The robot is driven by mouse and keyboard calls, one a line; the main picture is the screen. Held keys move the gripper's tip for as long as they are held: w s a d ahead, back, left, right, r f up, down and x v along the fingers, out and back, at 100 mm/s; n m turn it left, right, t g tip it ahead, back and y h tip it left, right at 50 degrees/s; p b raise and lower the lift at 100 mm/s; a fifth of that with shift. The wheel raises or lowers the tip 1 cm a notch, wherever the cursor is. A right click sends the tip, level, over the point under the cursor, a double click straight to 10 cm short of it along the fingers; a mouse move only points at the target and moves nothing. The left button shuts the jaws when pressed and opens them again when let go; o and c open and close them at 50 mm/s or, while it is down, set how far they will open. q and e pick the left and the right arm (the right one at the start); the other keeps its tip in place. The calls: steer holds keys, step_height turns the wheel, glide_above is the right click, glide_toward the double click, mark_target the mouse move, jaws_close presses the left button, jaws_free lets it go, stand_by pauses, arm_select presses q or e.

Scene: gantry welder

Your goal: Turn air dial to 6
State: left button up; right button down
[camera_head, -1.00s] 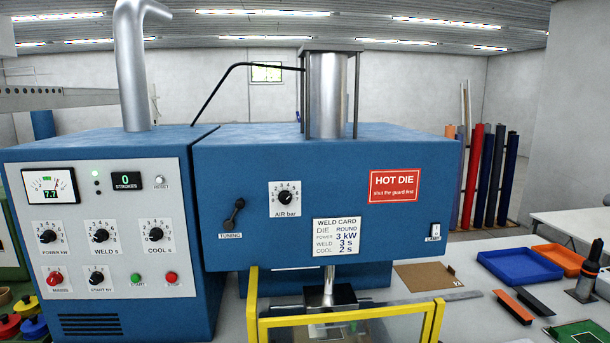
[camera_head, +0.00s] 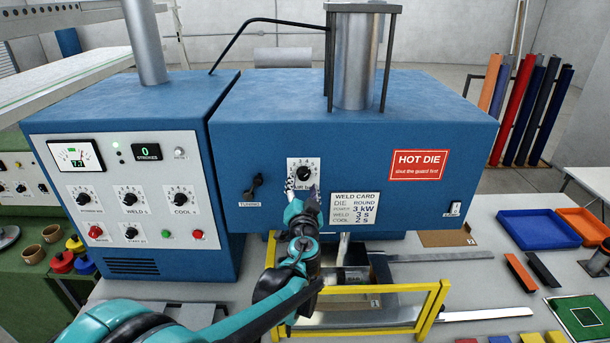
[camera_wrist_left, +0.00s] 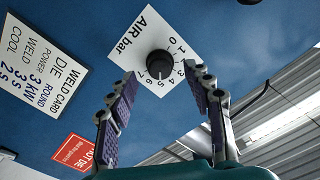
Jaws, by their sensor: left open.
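The air dial (camera_head: 304,173) is a black round knob on a white scale plate, on the front of the blue welder housing. It also shows in the left wrist view (camera_wrist_left: 159,64), under the words AIR bar, with its numbers around it. I cannot read its setting for certain. My left gripper (camera_head: 302,188) is in front of the dial and covers the lower part of its plate in the head view. In the left wrist view its two fingers (camera_wrist_left: 158,82) are spread apart, with the knob showing beyond and between their tips. Nothing is between them. My right gripper is not in view.
The tuning lever (camera_head: 253,187) is left of the dial. The weld card (camera_head: 355,210) and red HOT DIE sign (camera_head: 418,164) are to its right. A yellow-framed guard (camera_head: 432,305) stands below. The control panel (camera_head: 125,190) is at the left.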

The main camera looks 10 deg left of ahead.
mark_target(303, 178)
arm_select(q)
steer(key=w, duration=0.3)
steer(key=shift+a+f, duration=0.1)
steer(key=shift+a, duration=0.15)
steer(key=shift+w+a, duration=0.1)
steer(key=shift+w, duration=0.35)
steer(key=shift+s, duration=0.1)
steer(key=shift+c, duration=0.3)
steer(key=c, duration=1.1)
